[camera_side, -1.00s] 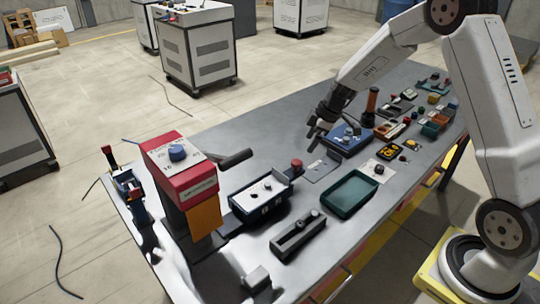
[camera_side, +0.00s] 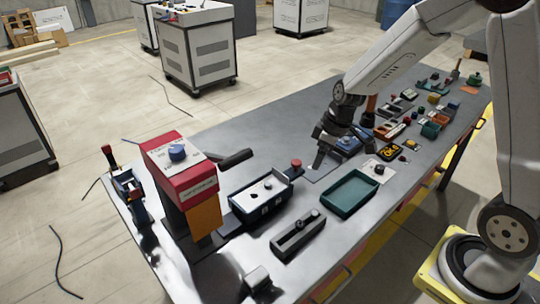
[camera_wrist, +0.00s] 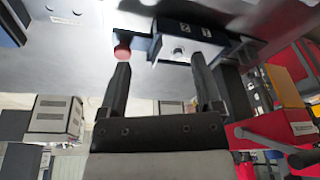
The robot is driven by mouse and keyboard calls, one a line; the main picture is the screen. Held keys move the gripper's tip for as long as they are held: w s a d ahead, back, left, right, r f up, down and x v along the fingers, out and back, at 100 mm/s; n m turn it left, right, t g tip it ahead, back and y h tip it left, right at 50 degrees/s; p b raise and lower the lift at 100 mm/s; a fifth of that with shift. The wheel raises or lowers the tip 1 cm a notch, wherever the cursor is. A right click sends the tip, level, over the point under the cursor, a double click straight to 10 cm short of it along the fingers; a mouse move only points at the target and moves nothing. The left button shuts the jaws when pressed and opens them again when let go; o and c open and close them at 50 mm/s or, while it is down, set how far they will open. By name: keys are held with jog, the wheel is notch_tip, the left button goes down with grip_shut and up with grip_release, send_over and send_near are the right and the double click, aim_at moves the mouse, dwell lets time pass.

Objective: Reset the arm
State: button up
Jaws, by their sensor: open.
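My gripper (camera_side: 322,158) is over the metal table (camera_side: 255,135), above a flat grey plate beside the blue box. It also shows in the wrist view (camera_wrist: 160,78), with its two fingers apart and nothing between them. In the wrist view, a control box (camera_wrist: 190,48) and a red knob (camera_wrist: 122,52) show beyond the fingertips.
The red-topped feeder unit (camera_side: 180,165) stands at the left end of the table. The control box (camera_side: 262,195), a grey slide block (camera_side: 298,233) and a green tray (camera_side: 349,193) lie nearer the middle. Several small parts crowd the right end.

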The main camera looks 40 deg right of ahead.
jog(key=s+a+r+m+h, duration=0.1)
jog(key=s+a+m, duration=0.3)
jog(key=s, duration=0.8)
jog(key=shift+a+m+h, duration=0.3)
jog(key=shift+a+m, duration=0.1)
jog(key=shift+a, duration=0.05)
